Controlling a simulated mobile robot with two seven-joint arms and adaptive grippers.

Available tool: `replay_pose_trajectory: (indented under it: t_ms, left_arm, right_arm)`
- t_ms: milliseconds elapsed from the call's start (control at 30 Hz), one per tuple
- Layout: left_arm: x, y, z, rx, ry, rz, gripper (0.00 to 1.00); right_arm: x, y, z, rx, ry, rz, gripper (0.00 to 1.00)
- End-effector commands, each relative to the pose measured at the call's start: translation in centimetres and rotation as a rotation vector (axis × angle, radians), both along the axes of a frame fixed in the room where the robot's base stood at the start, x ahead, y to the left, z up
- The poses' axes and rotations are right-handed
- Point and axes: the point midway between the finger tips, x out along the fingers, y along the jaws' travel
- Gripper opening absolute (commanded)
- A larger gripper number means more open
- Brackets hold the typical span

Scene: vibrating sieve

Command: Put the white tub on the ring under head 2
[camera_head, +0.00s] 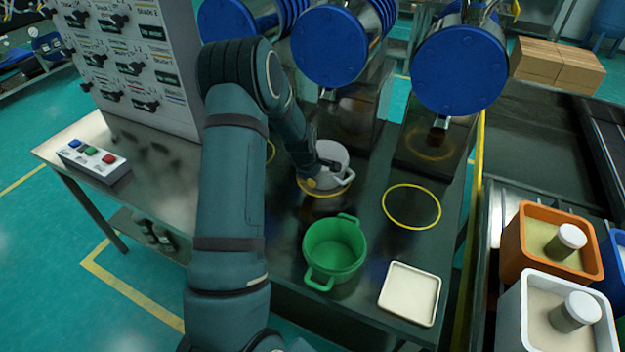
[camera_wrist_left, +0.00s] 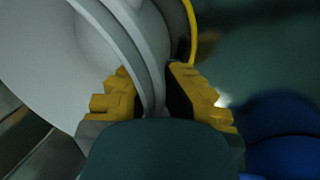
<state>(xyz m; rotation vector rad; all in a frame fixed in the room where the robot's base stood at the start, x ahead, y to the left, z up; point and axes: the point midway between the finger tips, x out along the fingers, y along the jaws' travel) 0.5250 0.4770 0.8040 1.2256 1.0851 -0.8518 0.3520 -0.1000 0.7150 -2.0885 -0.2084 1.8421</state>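The white tub (camera_head: 331,156) is upright at the middle yellow ring (camera_head: 325,192), below the middle blue-capped head (camera_head: 329,46). The ring's front edge shows in front of the tub; I cannot tell if the tub rests fully on the table. My left gripper (camera_head: 322,172) reaches it from the left, partly hidden by my arm. In the left wrist view, the yellow fingers (camera_wrist_left: 160,98) are on both sides of the tub's pale handle (camera_wrist_left: 148,60) and look closed on it. The tub's wall (camera_wrist_left: 60,55) fills the upper left. My right gripper is not in view.
A green tub (camera_head: 335,248) and a square cream tray (camera_head: 410,293) stand in front. The right ring (camera_head: 412,207) is empty. A control cabinet (camera_head: 135,60) and button box (camera_head: 93,160) are left. Orange (camera_head: 512,245) and white (camera_head: 517,315) bins are right.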

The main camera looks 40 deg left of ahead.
Motion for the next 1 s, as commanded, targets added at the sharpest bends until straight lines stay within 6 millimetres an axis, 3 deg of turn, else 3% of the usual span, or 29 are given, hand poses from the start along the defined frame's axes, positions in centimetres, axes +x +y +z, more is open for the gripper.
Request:
replay_pose_trajectory:
  t_ms: [233, 267, 333, 367, 767, 1000]
  left_arm:
    - [0.0, 0.0, -0.3, 0.000, 0.000, -0.001, 0.00]
    - [0.0, 0.0, -0.3, 0.000, 0.000, -0.001, 0.04]
    - [0.0, 0.0, -0.2, 0.000, 0.000, -0.001, 0.28]
    - [0.0, 0.0, -0.2, 0.000, 0.000, -0.001, 0.34]
    - [0.0, 0.0, 0.4, 0.000, -0.001, -0.001, 0.34]
    - [-1.2, -0.2, 4.5, 0.002, -0.003, -0.003, 0.34]
  right_arm:
    - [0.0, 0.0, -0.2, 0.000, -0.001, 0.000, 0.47]
    - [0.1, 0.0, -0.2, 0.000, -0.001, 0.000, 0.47]
    - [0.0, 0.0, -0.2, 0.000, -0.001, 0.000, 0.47]
    - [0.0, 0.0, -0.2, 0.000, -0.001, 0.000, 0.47]
    - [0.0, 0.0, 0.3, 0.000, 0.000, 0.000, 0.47]
    - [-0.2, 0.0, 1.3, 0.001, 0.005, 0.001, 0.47]
